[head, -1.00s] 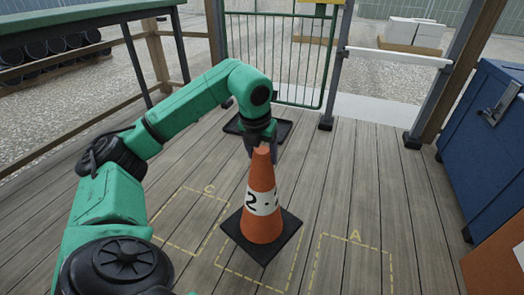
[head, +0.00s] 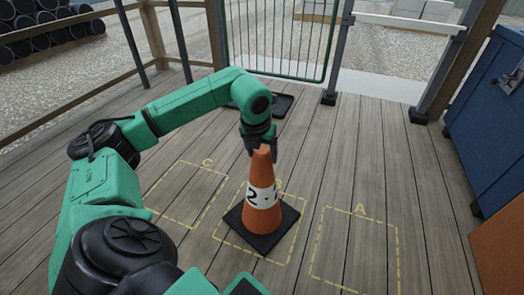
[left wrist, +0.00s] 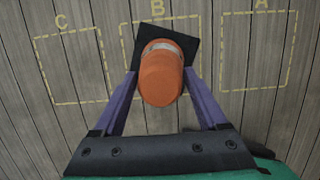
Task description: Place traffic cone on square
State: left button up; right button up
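The orange traffic cone (head: 262,180) has a white band with a black "2" and a black square base (head: 262,240). It is upright over the dashed yellow square B (head: 224,240), its base turned at an angle to the outline. I cannot tell whether the base touches the deck. My left gripper (head: 261,146) is shut on the top of the cone from above. In the left wrist view, the purple fingers (left wrist: 162,72) lie along both sides of the cone (left wrist: 160,85). The base (left wrist: 189,45) covers part of square B. My right gripper is not in view.
Dashed square C (head: 182,166) is to the left and square A (head: 358,214) to the right, both empty. A blue box (head: 490,125) stands at the right. A green gate (head: 280,40) and a black flat base (head: 275,104) are behind. The planks around are clear.

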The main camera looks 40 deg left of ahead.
pick_arm(q)
jog(key=shift+o, duration=0.9)
jog(key=shift+r, duration=0.1)
